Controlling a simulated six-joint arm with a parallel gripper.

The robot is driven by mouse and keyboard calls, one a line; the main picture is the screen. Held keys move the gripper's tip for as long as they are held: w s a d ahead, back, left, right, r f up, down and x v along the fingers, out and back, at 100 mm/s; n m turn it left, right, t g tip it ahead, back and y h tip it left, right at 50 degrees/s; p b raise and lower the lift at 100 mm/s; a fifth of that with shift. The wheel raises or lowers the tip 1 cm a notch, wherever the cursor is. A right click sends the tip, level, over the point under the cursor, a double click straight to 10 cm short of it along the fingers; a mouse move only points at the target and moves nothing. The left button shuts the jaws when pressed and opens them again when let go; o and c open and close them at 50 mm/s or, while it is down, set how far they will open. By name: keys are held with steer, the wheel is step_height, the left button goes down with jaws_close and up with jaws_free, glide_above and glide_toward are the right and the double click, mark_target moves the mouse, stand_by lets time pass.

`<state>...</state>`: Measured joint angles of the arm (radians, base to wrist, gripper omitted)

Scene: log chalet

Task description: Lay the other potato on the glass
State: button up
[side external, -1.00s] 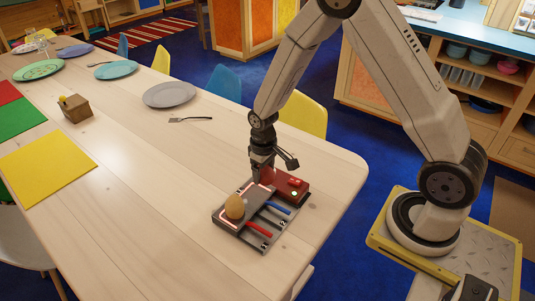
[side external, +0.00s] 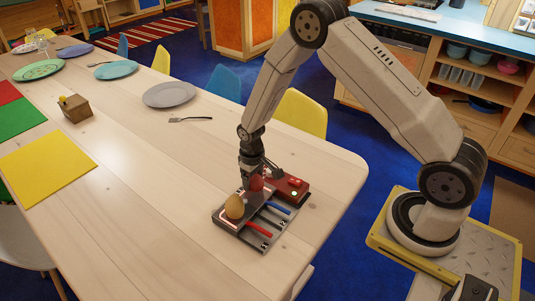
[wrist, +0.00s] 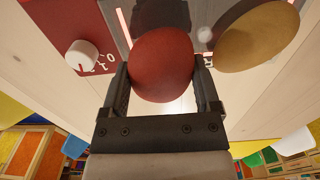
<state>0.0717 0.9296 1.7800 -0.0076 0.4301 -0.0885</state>
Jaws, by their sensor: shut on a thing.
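My gripper (side external: 252,178) points down over the grey device (side external: 263,232) near the table's right end. It is shut on a red potato (wrist: 162,62), which also shows below the jaws in the side view (side external: 257,184). In the wrist view the red potato sits between both fingers. A tan potato (side external: 235,206) rests on the device's left part, just left of the held one; it also shows at the upper right of the wrist view (wrist: 257,36). The glass surface is mostly hidden by potatoes and gripper. I cannot tell whether the red potato touches it.
A red box (side external: 287,186) with a white knob (wrist: 82,54) adjoins the device's back right. A red handle (side external: 257,229) and a blue handle (side external: 278,208) lie on the device. A grey plate (side external: 169,95), a fork (side external: 191,120) and a wooden box (side external: 75,108) stand farther off.

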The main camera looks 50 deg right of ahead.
steer(key=shift+f, duration=1.1)
steer(key=shift+f, duration=0.15)
steer(key=o, duration=1.1)
steer(key=shift+r, duration=6.15)
